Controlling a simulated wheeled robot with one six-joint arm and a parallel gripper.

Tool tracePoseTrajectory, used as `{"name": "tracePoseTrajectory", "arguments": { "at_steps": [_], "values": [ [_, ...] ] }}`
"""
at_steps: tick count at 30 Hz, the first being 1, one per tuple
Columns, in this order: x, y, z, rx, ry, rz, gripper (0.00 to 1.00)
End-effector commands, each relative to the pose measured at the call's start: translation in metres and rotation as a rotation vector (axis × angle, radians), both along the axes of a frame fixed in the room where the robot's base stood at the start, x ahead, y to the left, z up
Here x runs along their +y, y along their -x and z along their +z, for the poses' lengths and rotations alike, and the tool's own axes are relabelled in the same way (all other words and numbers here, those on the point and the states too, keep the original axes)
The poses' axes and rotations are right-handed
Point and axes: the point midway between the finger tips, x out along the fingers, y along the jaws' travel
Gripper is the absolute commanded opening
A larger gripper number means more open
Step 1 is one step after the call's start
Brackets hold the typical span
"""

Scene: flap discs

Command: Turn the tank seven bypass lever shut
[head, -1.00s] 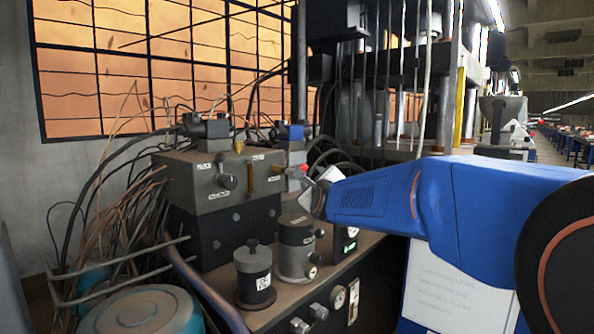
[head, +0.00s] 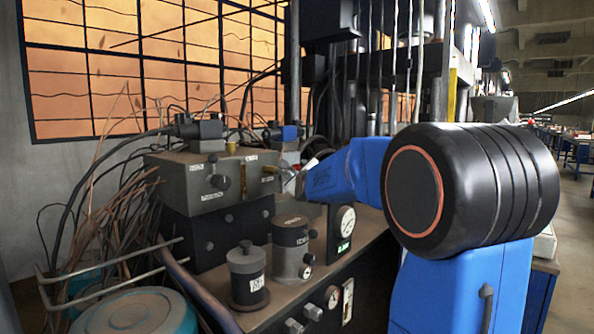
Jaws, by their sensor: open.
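A grey valve block (head: 200,180) with small labels stands on the bench, left of centre in the head view. I cannot read which label names tank seven. My gripper (head: 287,182) is at the block's right end, close to the brass fitting. It is small and mostly hidden by my blue wrist. Contact cannot be told.
Two cylindrical canisters (head: 247,275) (head: 292,245) stand in front of the block. A round gauge (head: 345,221) is on the dark panel to their right. Loose copper wires and a bent metal rail (head: 110,262) crowd the left. A teal drum (head: 140,312) is at the lower left.

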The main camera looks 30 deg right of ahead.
Motion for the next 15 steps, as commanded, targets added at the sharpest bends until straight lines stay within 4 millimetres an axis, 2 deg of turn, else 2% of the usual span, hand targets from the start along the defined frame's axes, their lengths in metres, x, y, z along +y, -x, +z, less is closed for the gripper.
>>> {"name": "tracePoseTrajectory", "arguments": {
  "at_steps": [6,15],
  "values": [
    [-0.007,-0.019,0.000,0.000,-0.001,0.000,0.43],
    [-0.009,-0.024,0.000,0.000,0.000,0.000,0.43]
  ]
}}
